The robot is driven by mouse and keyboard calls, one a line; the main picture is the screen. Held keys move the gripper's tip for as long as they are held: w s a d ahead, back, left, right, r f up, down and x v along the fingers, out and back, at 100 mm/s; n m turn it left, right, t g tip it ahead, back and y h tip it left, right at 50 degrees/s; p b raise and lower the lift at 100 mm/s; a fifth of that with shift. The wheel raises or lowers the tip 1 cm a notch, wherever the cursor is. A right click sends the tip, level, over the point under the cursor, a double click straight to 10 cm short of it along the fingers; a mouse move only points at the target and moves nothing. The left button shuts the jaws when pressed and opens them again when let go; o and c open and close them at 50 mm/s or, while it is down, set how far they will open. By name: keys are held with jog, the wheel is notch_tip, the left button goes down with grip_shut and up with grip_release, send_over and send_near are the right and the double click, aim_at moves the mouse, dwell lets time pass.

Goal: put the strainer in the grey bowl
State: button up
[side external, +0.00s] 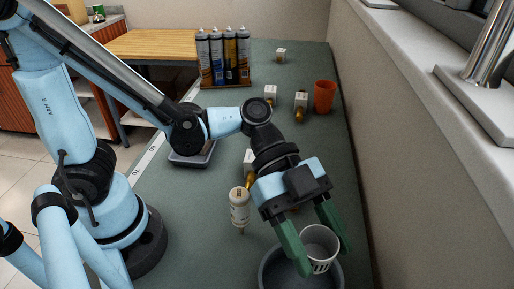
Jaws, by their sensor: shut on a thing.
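The strainer (318,264) is a white cup-shaped piece with dark slots in its side, at the lower right of the side external view. My gripper (322,260) has two green fingers, one on each side of the strainer, and is shut on it. The strainer looks roughly upright with its open top showing. The grey bowl (271,273) is at the bottom edge of the view, below and around the strainer in the picture. The bowl's lower part is cut off by the frame. I cannot tell whether the strainer touches the bowl's floor.
Farther back are an orange cup (325,96), more fittings (301,101), a rack of cartridges (224,58) and a grey tray (190,160). A wall (385,150) borders the bench's right side.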

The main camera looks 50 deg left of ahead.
aim_at(324, 250)
jog(key=w+f, duration=0.1)
jog(key=w, duration=0.1)
jog(key=w+a+f, duration=0.1)
jog(key=w, duration=0.1)
jog(key=shift+w+f, duration=0.1)
jog(key=shift+f, duration=2.15)
jog(key=shift+f, duration=0.2)
jog(key=shift+f, duration=0.35)
jog(key=o, duration=1)
